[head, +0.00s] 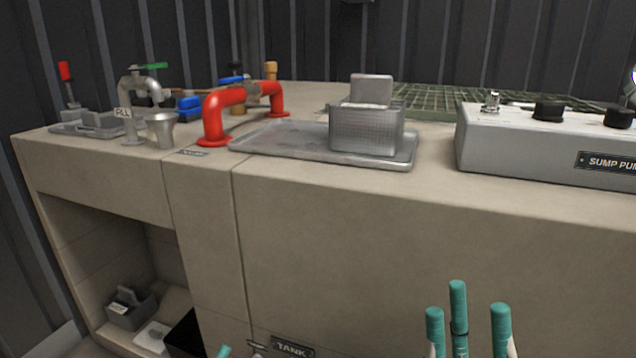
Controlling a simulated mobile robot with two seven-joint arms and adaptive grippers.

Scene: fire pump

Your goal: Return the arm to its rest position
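My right gripper (467,325) is at the bottom of the head view, in front of the counter's front face. Its three teal-tipped fingers point up and stand apart, with nothing between them. Of my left gripper, only a teal fingertip (224,351) shows at the bottom edge, left of the TANK label; the rest is out of frame, so its opening cannot be told. Neither gripper is seen touching anything.
The beige counter (400,230) spans the view. On it are a red pipe (212,118), a metal tray (285,140) with a mesh basket (366,130), a metal cup (161,130) below a tap, and a grey SUMP PUMP box (530,150). An open recess lies lower left.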

